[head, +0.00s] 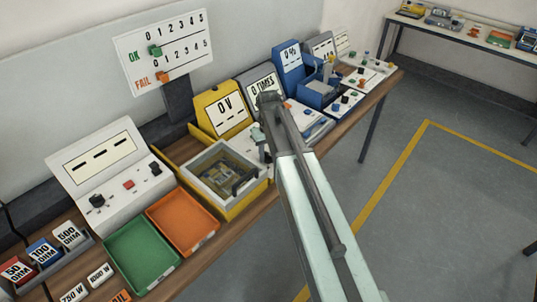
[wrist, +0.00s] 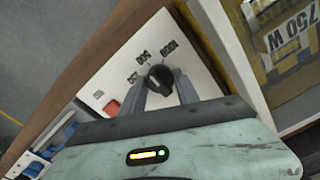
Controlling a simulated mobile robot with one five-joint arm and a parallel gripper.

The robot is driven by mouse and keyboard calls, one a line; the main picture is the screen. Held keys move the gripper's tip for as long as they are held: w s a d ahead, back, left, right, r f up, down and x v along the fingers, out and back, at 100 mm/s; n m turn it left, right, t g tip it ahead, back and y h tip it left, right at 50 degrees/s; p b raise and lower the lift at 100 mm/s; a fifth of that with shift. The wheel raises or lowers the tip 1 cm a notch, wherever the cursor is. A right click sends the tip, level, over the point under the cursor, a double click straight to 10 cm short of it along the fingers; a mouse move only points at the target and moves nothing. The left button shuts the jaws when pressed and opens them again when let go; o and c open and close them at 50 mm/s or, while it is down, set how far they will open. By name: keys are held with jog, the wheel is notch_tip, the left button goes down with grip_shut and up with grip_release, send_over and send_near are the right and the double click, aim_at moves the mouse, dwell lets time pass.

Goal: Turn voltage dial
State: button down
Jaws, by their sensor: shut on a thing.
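The voltage dial (wrist: 160,79) is a black round knob with a light pointer mark on a white panel, with small printed labels around it in the wrist view. My gripper (wrist: 162,88) is shut on the dial, one grey finger on each side. In the head view my gripper (head: 264,142) is down at the right of the yellow tester, and the dial is hidden there. The yellow tester's display (head: 226,113) reads 0 V.
A red button (wrist: 112,108) is on the same panel, left of the dial. A lidded yellow box (head: 232,212) stands close by. Green (head: 140,254) and orange (head: 183,222) trays lie farther left. Blue equipment (head: 318,92) stands to the right. The floor in front of the bench is clear.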

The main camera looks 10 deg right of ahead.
aim_at(269, 154)
dwell(0.4)
jog(key=c, duration=0.9)
grip_release()
notch_tip(269, 154, up, 8)
jog(key=p, duration=0.8)
jog(key=shift+f, duration=0.1)
